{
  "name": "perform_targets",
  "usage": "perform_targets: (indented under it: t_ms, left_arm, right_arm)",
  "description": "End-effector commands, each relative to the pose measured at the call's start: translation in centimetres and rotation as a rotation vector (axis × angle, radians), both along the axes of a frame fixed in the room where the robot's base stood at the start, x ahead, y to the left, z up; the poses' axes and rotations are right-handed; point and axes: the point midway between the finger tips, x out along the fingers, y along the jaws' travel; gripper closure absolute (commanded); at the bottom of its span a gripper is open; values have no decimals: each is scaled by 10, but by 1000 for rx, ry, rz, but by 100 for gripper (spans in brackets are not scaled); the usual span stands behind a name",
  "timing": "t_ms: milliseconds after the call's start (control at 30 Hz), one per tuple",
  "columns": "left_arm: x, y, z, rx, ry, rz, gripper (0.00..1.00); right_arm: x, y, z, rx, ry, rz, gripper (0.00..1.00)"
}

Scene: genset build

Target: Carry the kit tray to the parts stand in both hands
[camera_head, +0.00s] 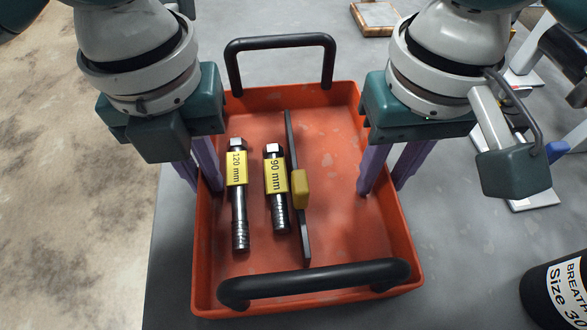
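The kit tray (405,250) is an orange-red open box on a grey table, with a black bar handle at its far end (280,42) and another at its near end (315,284). Inside lie a bolt with a yellow "120 mm" label (238,195), a bolt with a yellow "90 mm" label (277,190), and a flat dark bar with a yellow block (300,189). My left gripper (205,188) straddles the tray's left wall, and my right gripper (381,190) straddles its right wall. Both look open, with a gap between their purple fingers; wall contact is unclear.
The grey table (460,255) is bare just right of the tray. A black cylinder with a white label (555,292) stands at the lower right. White stands (535,195) are at the right, and a small framed plate (375,16) lies beyond. Mottled floor shows at left.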

Motion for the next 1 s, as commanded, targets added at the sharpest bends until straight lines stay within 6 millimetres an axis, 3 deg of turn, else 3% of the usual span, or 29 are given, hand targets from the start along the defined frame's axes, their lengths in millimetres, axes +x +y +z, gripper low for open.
perform_targets:
  t_ms: [33, 100, 267, 1000]
  left_arm:
    - [0, 0, 0, 0, 0, 0, 96]
    - [0, 0, 0, 0, 0, 0, 100]
    - [0, 0, 0, 0, 0, 0, 100]
    - [0, 0, 1, 0, 0, 0, 100]
  right_arm:
    - [0, 0, 0, 0, 0, 0, 76]
    - [0, 0, 0, 0, 0, 0, 84]
    - [0, 0, 0, 0, 0, 0, 100]
    - [0, 0, 1, 0, -1, 0, 100]
